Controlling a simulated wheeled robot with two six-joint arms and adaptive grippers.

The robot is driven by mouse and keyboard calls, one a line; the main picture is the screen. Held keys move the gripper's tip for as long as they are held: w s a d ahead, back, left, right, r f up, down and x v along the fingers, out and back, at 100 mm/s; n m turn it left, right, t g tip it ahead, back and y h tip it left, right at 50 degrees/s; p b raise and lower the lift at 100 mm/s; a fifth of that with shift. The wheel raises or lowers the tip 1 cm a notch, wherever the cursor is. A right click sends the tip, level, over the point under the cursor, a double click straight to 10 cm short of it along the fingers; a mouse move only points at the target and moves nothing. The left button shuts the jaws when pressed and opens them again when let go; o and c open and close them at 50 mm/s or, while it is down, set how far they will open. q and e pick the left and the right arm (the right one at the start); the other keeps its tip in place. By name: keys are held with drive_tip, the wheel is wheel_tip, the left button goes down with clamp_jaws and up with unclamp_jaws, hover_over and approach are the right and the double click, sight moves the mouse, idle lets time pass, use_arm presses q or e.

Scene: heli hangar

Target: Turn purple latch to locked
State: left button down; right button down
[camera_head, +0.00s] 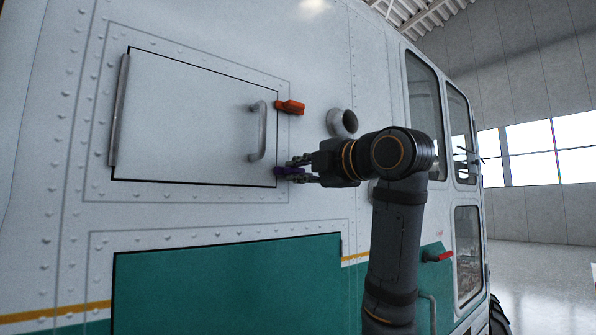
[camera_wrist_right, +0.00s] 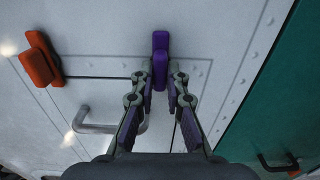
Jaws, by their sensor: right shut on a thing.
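The purple latch (camera_head: 284,171) is at the lower right corner of the white hatch door (camera_head: 190,115), on its right edge. It looks roughly horizontal in the head view, with its right part hidden by my gripper. In the wrist view the purple latch (camera_wrist_right: 160,50) stands upright in the picture, between the fingertips. My right gripper (camera_head: 297,170) reaches it from the right and is shut on it; the fingers show on both sides of it in the wrist view (camera_wrist_right: 160,82). My left gripper is not in view.
An orange latch (camera_head: 290,106) sits higher on the same door edge. A grey door handle (camera_head: 260,130) stands out left of the latches. A round port (camera_head: 343,122) sticks out just above my right arm. A teal panel (camera_head: 225,285) lies below.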

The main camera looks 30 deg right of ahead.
drive_tip(key=c, duration=1.7)
unclamp_jaws()
drive_tip(key=shift+f, duration=0.2)
drive_tip(key=o, duration=0.3)
drive_tip(key=shift+s+r, duration=0.15)
drive_tip(key=shift+o, duration=0.2)
drive_tip(key=s, duration=1.2)
drive_tip(key=shift+d, duration=0.4)
drive_tip(key=shift+w, duration=0.1)
